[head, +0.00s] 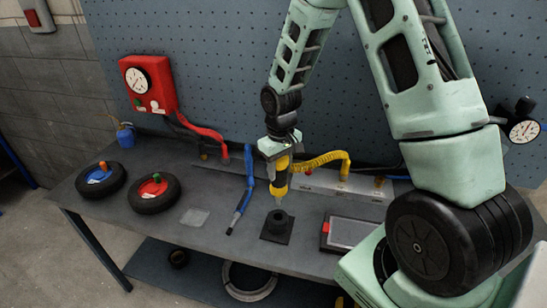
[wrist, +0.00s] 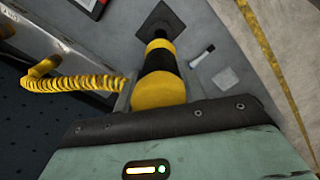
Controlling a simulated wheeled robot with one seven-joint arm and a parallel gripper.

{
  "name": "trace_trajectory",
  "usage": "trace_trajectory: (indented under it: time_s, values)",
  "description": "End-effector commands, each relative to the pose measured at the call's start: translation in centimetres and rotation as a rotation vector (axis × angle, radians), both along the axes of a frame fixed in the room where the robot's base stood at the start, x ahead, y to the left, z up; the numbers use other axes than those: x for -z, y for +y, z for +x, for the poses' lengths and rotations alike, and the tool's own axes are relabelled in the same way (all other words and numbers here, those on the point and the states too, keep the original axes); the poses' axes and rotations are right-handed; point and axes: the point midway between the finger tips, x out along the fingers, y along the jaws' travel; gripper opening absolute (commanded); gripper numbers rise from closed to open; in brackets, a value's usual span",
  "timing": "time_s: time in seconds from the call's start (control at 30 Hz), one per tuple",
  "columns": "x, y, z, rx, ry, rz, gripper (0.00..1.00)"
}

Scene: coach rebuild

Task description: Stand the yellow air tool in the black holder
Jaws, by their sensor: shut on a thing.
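The yellow air tool (head: 280,178) has a black band and a yellow coiled hose. My gripper (head: 282,160) is shut on its upper part and holds it upright, nozzle down. In the head view the nozzle tip is at or just above the black holder (head: 276,228), a square base with a raised round collar on the bench. I cannot tell whether the tip is inside the collar. In the wrist view the tool (wrist: 158,85) points toward the holder (wrist: 162,18), whose middle is partly hidden by the tool.
A flat grey pad (head: 194,217) and two wheels (head: 154,193) (head: 101,179) are farther left. A grey-topped tray (head: 349,233) is to the right. The yellow hose (head: 325,160) runs to a rail behind.

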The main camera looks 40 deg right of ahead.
Motion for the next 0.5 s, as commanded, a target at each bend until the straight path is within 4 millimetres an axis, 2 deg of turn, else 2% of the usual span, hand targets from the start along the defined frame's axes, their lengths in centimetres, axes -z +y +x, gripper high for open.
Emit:
trace_trajectory:
  time_s: [0.27, 0.5]
  values:
    - [1.0, 0.0, 0.0, 0.0, -0.001, 0.0, 0.1]
    - [2.9, 0.0, 0.0, 0.0, 0.0, 0.0, 0.1]
